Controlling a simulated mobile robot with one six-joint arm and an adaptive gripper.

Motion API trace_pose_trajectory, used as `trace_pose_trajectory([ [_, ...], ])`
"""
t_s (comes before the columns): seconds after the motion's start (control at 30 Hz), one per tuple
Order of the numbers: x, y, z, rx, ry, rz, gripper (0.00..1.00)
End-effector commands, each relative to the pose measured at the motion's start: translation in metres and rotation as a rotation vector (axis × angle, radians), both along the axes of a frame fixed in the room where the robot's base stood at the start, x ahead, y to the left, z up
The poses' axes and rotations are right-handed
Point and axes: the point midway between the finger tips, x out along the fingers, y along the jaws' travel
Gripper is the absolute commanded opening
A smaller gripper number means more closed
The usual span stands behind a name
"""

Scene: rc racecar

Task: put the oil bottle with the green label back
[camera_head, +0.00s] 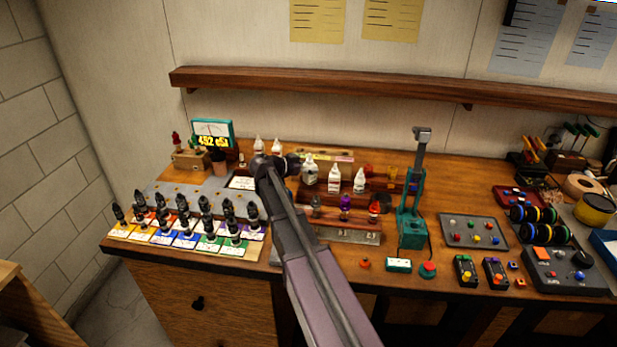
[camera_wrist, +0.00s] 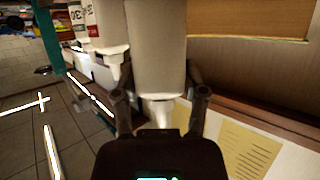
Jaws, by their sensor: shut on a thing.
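My gripper (camera_wrist: 162,100) is shut on a white bottle (camera_wrist: 157,50), with one finger on each side near its narrow nozzle. The wrist view is upside down, and the bottle looks about upright. In the head view my gripper (camera_head: 293,163) points right, at the left end of a row of white bottles; the held bottle (camera_head: 309,168) appears just beyond it. Two other white bottles (camera_head: 334,177) (camera_head: 359,180) stand to its right. I cannot make out the held bottle's label colour, or whether its base touches the rack.
Two white bottles (camera_head: 259,145) (camera_head: 276,148) stand behind my arm. A teal press (camera_head: 411,210) rises right of the row. A wooden shelf (camera_head: 350,82) runs along the wall above. Shock absorbers on coloured cards (camera_head: 185,238) fill the left front.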

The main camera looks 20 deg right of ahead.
Motion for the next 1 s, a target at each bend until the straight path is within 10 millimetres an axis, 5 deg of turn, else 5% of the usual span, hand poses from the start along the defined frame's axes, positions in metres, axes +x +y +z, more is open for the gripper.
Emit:
trace_pose_trajectory([
  [0.3,0.000,0.000,-0.026,0.000,0.000,0.001,0.00],
  [0.87,0.000,0.001,-0.030,0.000,0.001,0.001,0.00],
  [0.9,0.000,0.001,-0.030,0.000,0.000,0.001,0.62],
  [1.0,0.000,0.001,-0.029,0.000,0.001,0.001,0.90],
])
